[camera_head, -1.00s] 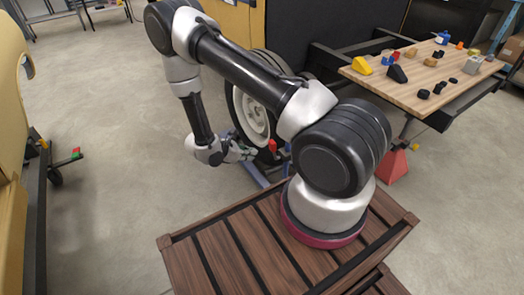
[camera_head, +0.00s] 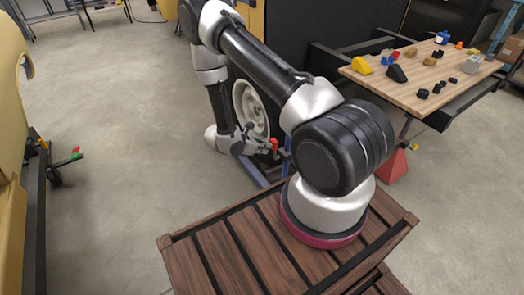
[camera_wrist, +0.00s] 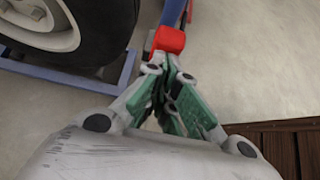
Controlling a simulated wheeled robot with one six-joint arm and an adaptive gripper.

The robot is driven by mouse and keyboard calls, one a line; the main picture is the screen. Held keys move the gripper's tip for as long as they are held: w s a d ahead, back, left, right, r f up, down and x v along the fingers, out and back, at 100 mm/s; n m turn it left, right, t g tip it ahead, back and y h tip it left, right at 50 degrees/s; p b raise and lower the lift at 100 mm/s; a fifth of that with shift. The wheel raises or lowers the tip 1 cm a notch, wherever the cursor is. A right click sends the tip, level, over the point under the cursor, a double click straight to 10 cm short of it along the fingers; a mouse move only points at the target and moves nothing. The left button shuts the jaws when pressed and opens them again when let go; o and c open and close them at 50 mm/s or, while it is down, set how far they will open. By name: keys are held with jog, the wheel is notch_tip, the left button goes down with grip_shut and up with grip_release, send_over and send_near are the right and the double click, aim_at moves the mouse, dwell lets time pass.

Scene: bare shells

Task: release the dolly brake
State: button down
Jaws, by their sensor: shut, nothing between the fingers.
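The dolly brake appears as a red handle (camera_head: 274,146) beside the wheel (camera_head: 251,108), on the blue dolly frame (camera_head: 247,171). In the wrist view the red handle (camera_wrist: 169,40) is just beyond my fingertips, on a blue bar. My gripper (camera_head: 264,149) is at the left side of the handle; it also shows in the wrist view (camera_wrist: 172,62). Its green-padded fingers are shut with nothing between them. The tips are at or very near the red handle; I cannot tell if they touch. My arm hides part of the wheel.
A wooden-topped workbench (camera_head: 425,78) with small blocks stands at the right, with a red pyramid-shaped stand (camera_head: 393,166) below. At the left, a yellow shell (camera_head: 12,120) rests over a dark frame with a caster (camera_head: 55,177). The floor between is clear.

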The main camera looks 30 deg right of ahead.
jog(key=shift+d+r, duration=0.25)
jog(key=shift+r, duration=0.15)
